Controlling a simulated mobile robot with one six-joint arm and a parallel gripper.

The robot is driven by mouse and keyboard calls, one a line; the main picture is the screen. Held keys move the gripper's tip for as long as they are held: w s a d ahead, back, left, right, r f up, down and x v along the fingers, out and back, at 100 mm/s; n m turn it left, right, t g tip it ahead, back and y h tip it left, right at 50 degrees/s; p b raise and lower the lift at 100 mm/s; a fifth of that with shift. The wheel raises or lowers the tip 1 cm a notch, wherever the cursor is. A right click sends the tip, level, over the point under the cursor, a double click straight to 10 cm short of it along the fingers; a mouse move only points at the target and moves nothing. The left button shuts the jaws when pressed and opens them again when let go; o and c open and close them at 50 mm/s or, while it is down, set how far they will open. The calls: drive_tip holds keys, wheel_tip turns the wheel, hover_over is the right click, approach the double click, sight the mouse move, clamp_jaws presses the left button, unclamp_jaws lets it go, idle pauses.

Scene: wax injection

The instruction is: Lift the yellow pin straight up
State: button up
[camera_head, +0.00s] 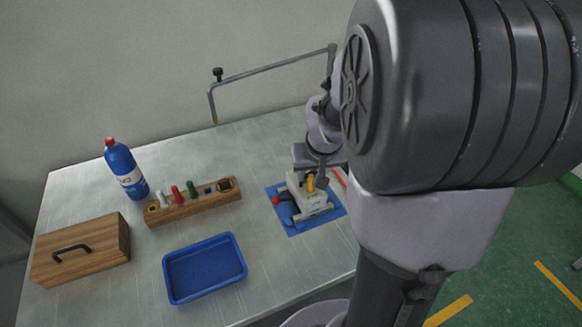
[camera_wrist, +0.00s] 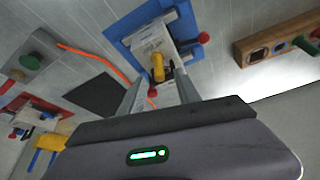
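The yellow pin (camera_head: 311,183) stands upright on a pale grey mould block (camera_head: 310,201), which rests on a blue mat (camera_head: 291,228). In the wrist view the pin (camera_wrist: 158,68) shows ahead between my fingers, over the mould (camera_wrist: 153,40). My gripper (camera_wrist: 160,73) points at the pin. Its two fingertips lie on either side of it, with what looks like a narrow gap, so it appears open. In the head view my gripper (camera_head: 319,177) is right at the pin and partly hidden by my arm.
A wooden peg holder (camera_head: 193,208) with several coloured pegs, a blue tray (camera_head: 205,268), a wooden box (camera_head: 80,250) and a blue bottle (camera_head: 126,170) stand to the left. A red-orange strip (camera_wrist: 98,57) lies near the mould. A metal rail (camera_head: 270,66) runs behind.

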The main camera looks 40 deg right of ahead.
clamp_jaws()
idle(1.3)
